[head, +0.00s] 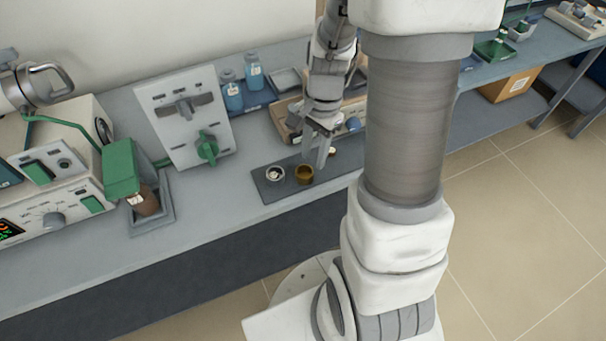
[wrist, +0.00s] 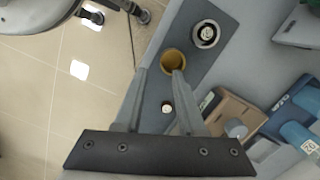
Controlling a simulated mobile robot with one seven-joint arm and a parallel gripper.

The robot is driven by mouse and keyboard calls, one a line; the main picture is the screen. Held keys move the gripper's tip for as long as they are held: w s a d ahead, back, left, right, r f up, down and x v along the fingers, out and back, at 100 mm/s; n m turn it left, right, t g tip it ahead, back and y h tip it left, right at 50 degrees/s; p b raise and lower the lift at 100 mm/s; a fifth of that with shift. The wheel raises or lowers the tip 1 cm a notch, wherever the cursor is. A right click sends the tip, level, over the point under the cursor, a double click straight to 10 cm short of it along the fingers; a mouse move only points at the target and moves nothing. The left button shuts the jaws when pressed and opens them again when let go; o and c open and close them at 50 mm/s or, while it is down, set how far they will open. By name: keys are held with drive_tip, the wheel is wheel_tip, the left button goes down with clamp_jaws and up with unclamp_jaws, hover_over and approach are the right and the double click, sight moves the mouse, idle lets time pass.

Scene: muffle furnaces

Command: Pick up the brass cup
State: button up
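The brass cup (head: 304,175) stands upright on a dark grey mat (head: 265,192) near the bench's front edge. In the wrist view the cup (wrist: 173,62) shows its open, empty-looking mouth. My gripper (head: 316,158) is open above the mat, close to the cup. In the wrist view the two fingers of my gripper (wrist: 160,72) are spread. One fingertip overlaps the cup's near rim in the picture, and the other is off to the left, over the mat's edge. I cannot tell whether either touches the cup. Nothing is held.
A grey cup with a pale, marked inside (wrist: 206,34) stands beside the brass cup. A small white-topped piece (wrist: 167,107) sits on the mat between the fingers. A wooden tray (head: 283,122) and blue bottles (head: 233,96) stand behind. The bench edge drops to the floor in front.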

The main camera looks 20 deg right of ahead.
sight(311, 171)
drive_tip(key=f, duration=0.2)
drive_tip(key=f+b, duration=0.1)
drive_tip(key=f, duration=0.1)
drive_tip(key=f+b, duration=0.1)
drive_tip(key=f, duration=0.2)
drive_tip(key=shift+a, duration=0.25)
drive_tip(key=shift+r, duration=0.1)
clamp_jaws()
idle(1.0)
